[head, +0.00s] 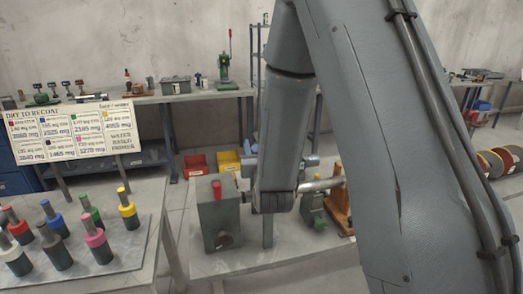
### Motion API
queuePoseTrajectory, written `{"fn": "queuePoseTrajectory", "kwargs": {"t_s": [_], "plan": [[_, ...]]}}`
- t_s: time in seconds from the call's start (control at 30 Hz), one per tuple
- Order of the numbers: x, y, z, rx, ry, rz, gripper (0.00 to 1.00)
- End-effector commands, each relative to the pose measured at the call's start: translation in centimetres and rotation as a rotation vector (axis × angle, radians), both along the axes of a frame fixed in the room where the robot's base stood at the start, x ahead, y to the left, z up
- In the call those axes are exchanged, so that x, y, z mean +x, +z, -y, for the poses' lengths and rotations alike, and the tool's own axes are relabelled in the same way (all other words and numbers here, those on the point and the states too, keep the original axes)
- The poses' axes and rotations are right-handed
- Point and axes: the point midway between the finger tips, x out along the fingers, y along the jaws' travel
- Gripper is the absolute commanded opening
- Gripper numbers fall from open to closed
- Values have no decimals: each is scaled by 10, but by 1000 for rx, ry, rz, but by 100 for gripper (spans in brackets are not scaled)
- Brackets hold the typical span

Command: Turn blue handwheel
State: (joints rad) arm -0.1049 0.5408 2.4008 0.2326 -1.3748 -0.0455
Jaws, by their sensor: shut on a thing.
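A bench-mounted positioner stands on the low grey table (290,252) in the head view. Its grey-green block (218,228) with a red knob (217,188) is at the left. A pale metal cylinder (322,184) shows right of my wrist. A blue-grey part (250,166) shows just behind my forearm; I cannot tell whether it belongs to the blue handwheel. No clear handwheel rim is visible. My arm comes down across the middle, and my wrist is over the positioner. My gripper's fingers are hidden behind my own arm links, so what they hold cannot be seen.
A plate (98,276) with several colour-banded pegs is at the left, below a lettered sign board (70,133). Red (196,166) and yellow (228,161) bins sit behind the positioner. An orange-brown stand (337,207) is at its right. A tool bench (150,97) lines the wall.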

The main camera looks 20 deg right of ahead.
Motion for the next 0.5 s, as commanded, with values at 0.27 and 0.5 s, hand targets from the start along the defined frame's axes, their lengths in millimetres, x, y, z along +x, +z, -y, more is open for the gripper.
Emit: {"fn": "queuePoseTrajectory", "kwargs": {"t_s": [0.27,0.5], "plan": [[1,0,-5,0,252,4,24],[0,1,-14,-1,460,4,24]]}}
